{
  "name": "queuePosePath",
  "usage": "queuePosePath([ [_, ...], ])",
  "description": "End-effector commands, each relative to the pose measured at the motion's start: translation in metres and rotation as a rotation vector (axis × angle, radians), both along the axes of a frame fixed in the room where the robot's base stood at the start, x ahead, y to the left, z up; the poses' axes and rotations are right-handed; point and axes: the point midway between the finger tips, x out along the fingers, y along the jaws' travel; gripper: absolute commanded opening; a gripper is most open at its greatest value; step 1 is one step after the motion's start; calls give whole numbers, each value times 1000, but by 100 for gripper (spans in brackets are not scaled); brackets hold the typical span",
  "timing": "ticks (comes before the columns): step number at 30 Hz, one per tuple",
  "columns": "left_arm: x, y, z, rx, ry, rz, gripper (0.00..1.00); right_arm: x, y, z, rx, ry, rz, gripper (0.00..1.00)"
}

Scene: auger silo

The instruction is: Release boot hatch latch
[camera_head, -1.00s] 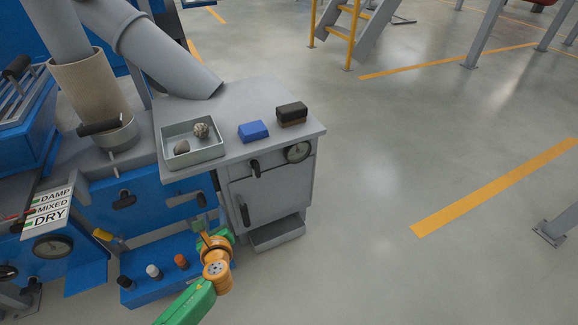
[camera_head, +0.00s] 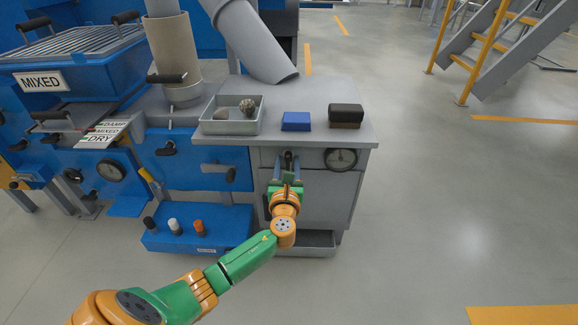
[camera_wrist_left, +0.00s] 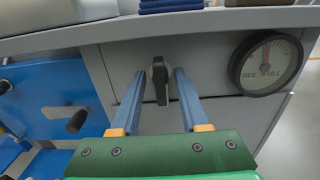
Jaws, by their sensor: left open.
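The boot hatch latch shows in the left wrist view as a dark upright handle (camera_wrist_left: 160,80) on the grey cabinet front, just under the worktop edge. My left gripper (camera_wrist_left: 157,80) is open, with its two blue-grey fingers one on each side of the handle. I cannot tell whether either finger touches it. In the head view my left gripper (camera_head: 287,162) reaches the top of the grey cabinet (camera_head: 330,195) and hides most of the handle. My right gripper is not in view.
A round gauge (camera_head: 340,159) sits right of the latch.

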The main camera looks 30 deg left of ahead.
Motion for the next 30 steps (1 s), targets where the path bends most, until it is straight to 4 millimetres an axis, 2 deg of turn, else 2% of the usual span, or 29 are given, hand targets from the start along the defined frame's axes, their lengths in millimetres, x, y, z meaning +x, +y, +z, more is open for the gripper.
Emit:
queuePosePath([
  [6,9,6,0,-1,1,0,45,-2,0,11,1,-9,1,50],
  [12,9,6,0,-1,0,0,45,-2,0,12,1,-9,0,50],
  [13,9,6,0,-1,0,0,42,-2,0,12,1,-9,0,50],
  [18,9,6,0,-1,0,0,0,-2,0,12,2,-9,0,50],
  [30,9,6,-1,-41,-23,0,0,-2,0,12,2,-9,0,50],
])
